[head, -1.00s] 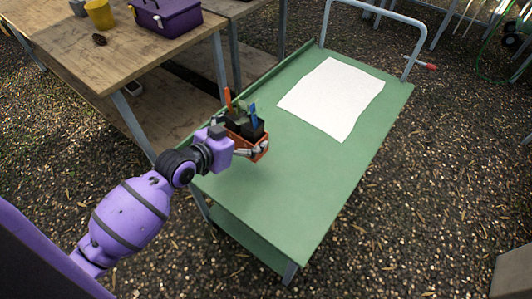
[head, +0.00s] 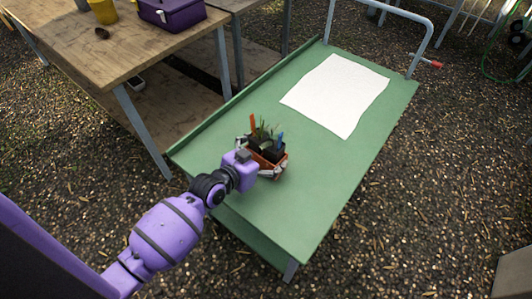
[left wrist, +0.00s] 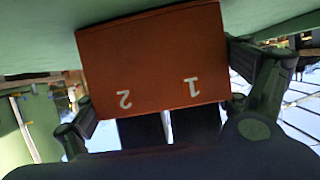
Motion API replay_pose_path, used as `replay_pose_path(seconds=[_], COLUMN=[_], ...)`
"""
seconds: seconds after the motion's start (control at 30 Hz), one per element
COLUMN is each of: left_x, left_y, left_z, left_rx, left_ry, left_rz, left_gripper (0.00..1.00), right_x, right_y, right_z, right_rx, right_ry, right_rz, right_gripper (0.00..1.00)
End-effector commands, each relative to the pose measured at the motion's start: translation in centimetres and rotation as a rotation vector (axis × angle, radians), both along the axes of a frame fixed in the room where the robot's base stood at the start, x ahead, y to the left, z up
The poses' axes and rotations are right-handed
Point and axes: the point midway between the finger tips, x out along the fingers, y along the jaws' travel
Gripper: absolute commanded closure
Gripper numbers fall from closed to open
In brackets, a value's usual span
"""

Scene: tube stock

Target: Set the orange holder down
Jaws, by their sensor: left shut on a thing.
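The orange holder (head: 283,163) carries dark pots with small plants, an orange tag and a blue tag. It is over the near part of the green cart top (head: 290,220). My left gripper (head: 262,160) is shut on the holder, with a finger at each side. In the left wrist view the holder (left wrist: 150,62) shows a face marked 1 and 2, upside down, between the gripper fingers (left wrist: 165,98). I cannot tell whether its base touches the cart top. My right gripper is not in view.
A white sheet (head: 337,95) lies on the far part of the cart. A wooden table (head: 120,50) with a purple box (head: 170,13) and a yellow pot (head: 103,11) stands at the left. The cart top around the holder is clear.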

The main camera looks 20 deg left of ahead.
Motion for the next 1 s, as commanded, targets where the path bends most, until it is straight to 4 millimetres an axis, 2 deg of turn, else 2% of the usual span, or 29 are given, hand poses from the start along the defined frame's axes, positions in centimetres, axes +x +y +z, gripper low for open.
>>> replay_pose_path(seconds=[0.13, 0.17, 0.2, 0.67, 0.77, 1.0], left_x=[0.1, 0.0, 0.0, -0.2, -1.4, -5.9], left_y=[0.0, 0.0, 0.0, 0.1, 0.6, 2.2], left_z=[-0.1, -0.3, -0.3, 0.2, 0.6, 2.6], left_rx=[-0.001, 0.0, 0.0, -0.001, 0.0, 0.001], left_ry=[-0.003, 0.001, 0.0, 0.0, 0.001, 0.001], left_rz=[0.0, 0.0, 0.0, 0.001, 0.001, 0.001], left_gripper=[0.36, 0.06, 0.01, 0.0, 0.0, 0.0], right_x=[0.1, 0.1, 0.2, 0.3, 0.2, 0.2], right_y=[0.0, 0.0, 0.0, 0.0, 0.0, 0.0], right_z=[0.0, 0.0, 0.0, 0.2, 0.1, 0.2], right_rx=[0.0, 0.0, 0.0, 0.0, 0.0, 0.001], right_ry=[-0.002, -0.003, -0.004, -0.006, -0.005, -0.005], right_rz=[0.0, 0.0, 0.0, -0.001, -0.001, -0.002], right_gripper=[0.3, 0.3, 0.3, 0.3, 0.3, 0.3])
